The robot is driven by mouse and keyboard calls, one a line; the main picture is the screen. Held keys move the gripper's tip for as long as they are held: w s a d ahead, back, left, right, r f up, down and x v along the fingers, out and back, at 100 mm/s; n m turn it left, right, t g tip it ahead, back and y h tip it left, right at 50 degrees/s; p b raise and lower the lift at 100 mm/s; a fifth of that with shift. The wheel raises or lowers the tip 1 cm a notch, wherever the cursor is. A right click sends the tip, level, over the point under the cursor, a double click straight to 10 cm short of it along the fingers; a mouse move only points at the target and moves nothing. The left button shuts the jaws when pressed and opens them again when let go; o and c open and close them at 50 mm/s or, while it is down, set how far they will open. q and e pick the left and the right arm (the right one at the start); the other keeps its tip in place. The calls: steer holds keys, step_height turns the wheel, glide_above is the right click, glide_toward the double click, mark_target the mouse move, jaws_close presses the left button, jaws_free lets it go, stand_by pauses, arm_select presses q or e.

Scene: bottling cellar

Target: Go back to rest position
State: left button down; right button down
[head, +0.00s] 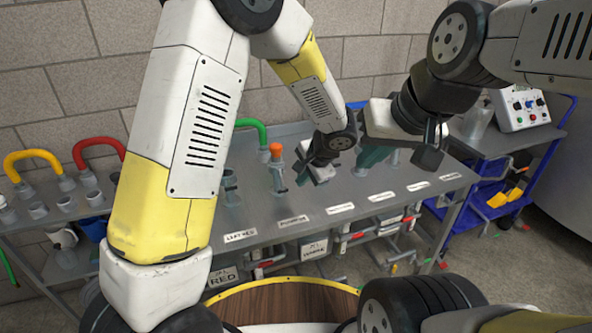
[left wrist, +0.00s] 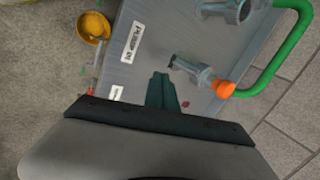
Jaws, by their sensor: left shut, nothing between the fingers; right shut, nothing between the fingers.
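My left gripper (head: 304,174) hangs over the back middle of the grey metal bench (head: 262,218), beside an upright fitting with an orange top (head: 276,152). Its fingers are shut and empty. The left wrist view shows the closed dark teal fingers (left wrist: 162,92) over the bench, with the orange-topped fitting (left wrist: 222,88) to their right. My right gripper (head: 372,160) is over the bench further right, teal fingers shut and empty. Its wrist partly hides the bench's back edge. The gap between the grippers is small in the head view.
Yellow (head: 35,156), red (head: 97,146) and green (head: 256,126) bent hoses stand along the bench. White labels (head: 340,209) line its front edge. A blue cart (head: 484,205) with a control box (head: 521,108) stands at right. Floor is open at front right.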

arm_select(q)
steer(key=s+a+r+n+g+h, duration=0.1)
steer(key=s+a+r+n, duration=0.5)
steer(key=a+r, duration=0.65)
steer(key=s+a+r+n+t+h, duration=0.1)
steer(key=s+a+r+n+h, duration=0.1)
steer(key=s, duration=0.6)
steer(key=s+a+r+n+h, duration=0.2)
steer(key=s+a+r+n, duration=0.1)
steer(key=s+r, duration=0.4)
steer(key=shift+s+a+t, duration=0.4)
steer(key=shift+s+a, duration=0.15)
steer(key=shift+s, duration=0.25)
steer(key=shift+a, duration=0.15)
